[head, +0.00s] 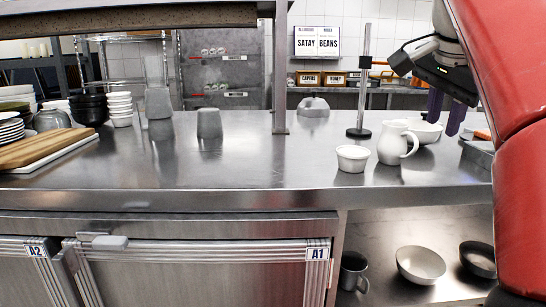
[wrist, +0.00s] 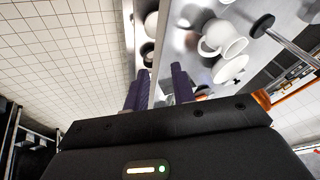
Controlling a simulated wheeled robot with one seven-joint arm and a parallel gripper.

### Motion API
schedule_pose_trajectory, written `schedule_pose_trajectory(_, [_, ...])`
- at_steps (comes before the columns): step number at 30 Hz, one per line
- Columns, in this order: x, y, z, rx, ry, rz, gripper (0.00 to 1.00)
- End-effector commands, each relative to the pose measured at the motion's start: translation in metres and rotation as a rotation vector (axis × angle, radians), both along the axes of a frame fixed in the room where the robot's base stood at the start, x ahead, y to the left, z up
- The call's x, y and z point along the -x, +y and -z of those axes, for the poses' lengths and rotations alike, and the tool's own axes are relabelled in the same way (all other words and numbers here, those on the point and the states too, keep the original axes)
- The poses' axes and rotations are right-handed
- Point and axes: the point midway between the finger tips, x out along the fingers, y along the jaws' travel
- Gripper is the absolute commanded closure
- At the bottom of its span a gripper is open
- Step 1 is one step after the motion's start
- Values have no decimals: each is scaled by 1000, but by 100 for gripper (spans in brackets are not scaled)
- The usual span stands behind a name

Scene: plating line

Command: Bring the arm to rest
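My gripper (head: 446,112) hangs at the right of the head view, above the steel counter (head: 250,165). Its two purple fingers point down and stand apart with nothing visible between them. In the wrist view my gripper (wrist: 158,88) also shows a clear gap between the fingers. A white pitcher (head: 391,146) stands on the counter left of and below the fingers. A white bowl (head: 425,133) sits behind the pitcher, close to the fingertips in the picture; whether they touch it I cannot tell. My red arm covers the right edge of the head view.
A small white ramekin (head: 352,160) stands near the counter's front edge. A stand with an upright rod (head: 362,90) is behind it. A wooden board (head: 40,147) and stacked bowls (head: 88,110) are at left. Bowls (head: 420,265) sit on the lower shelf. The middle counter is mostly clear.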

Motion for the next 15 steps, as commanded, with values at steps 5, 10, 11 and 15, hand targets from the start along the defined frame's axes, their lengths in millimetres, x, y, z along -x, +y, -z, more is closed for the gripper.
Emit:
schedule_pose_trajectory(5, [2, 8, 10, 20, 15, -61, 75])
schedule_pose_trajectory(10, [6, 18, 23, 45, 30, -141, 75])
schedule_pose_trajectory(11, [7, 20, 27, 51, 34, -157, 75])
schedule_pose_trajectory(15, [14, 32, 45, 81, 49, -252, 75])
